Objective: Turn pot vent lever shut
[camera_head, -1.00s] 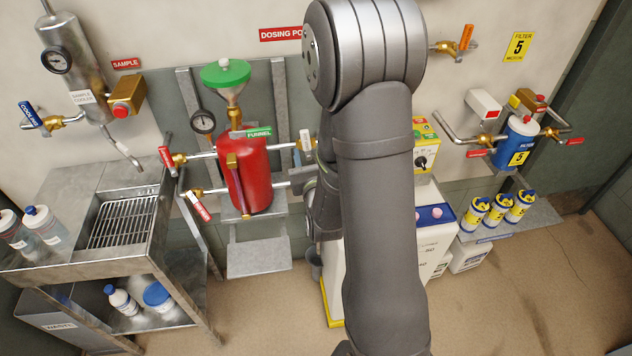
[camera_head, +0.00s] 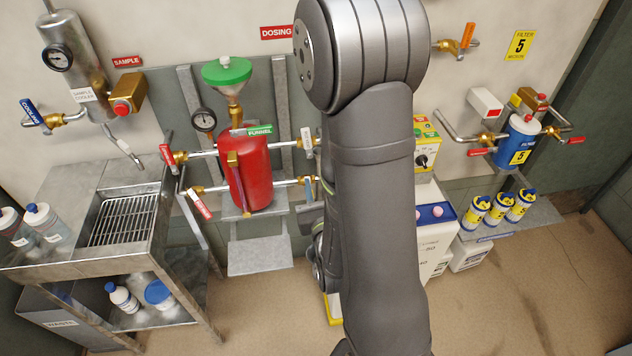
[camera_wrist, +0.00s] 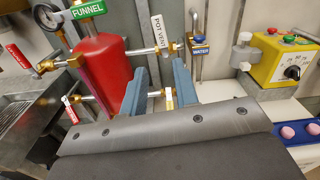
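The pot vent lever (camera_wrist: 158,32) is a white handle lettered POT VENT in the wrist view. It stands roughly upright, slightly tilted, on a brass valve right of the red dosing pot (camera_wrist: 104,68). In the head view the white lever (camera_head: 307,138) shows just left of my arm, beside the red pot (camera_head: 248,172). My gripper (camera_wrist: 160,82) is open and empty in the wrist view, its two blue fingers apart. The vent valve appears beyond and between the fingertips; I see no contact.
A lower valve with a pale lever (camera_wrist: 169,98) shows between the fingers. A blue WATER tag (camera_wrist: 201,51) hangs on a pipe to the right, near a yellow control box (camera_wrist: 283,65). A green funnel (camera_head: 226,73) tops the pot. The steel sink (camera_head: 123,218) is left.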

